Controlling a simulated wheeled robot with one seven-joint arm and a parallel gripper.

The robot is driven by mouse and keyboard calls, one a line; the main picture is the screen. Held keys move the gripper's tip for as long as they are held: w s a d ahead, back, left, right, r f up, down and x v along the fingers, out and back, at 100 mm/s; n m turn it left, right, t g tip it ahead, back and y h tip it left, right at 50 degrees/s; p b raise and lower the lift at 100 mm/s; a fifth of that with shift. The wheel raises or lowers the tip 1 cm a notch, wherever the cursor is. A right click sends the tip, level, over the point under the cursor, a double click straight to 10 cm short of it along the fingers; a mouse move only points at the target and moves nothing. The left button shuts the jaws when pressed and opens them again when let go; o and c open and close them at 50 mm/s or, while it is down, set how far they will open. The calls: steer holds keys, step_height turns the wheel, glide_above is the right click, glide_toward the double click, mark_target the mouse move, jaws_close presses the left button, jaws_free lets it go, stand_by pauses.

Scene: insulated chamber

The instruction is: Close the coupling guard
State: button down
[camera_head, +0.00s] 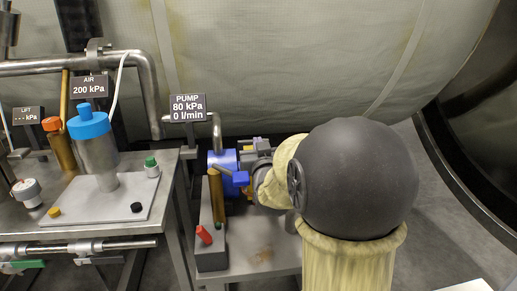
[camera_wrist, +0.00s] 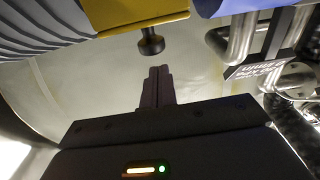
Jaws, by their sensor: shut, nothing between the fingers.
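The coupling guard (camera_wrist: 135,14) is a yellow cover at the top of the wrist view, with a black knob (camera_wrist: 151,42) sticking out from its edge. It lies between the grey finned motor (camera_wrist: 45,28) and a blue pump part (camera_wrist: 235,5). I cannot tell from these views how far the guard is open. My gripper (camera_wrist: 160,70) is shut and empty. Its fingertips point at the knob and appear slightly apart from it. In the head view the blue pump (camera_head: 224,160) shows, but my arm hides most of the guard and the gripper.
A pump sign (camera_head: 188,107) reads 80 kPa, 0 l/min. A dark grey box with a red knob (camera_head: 204,234) stands in front of the pump. At left, a bench (camera_head: 100,208) carries a blue-capped cylinder (camera_head: 92,140). Pipes run along the wall. The floor at right is clear.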

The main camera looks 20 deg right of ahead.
step_height(320, 180, up, 8)
steer(key=p, duration=0.3)
stand_by(0.5)
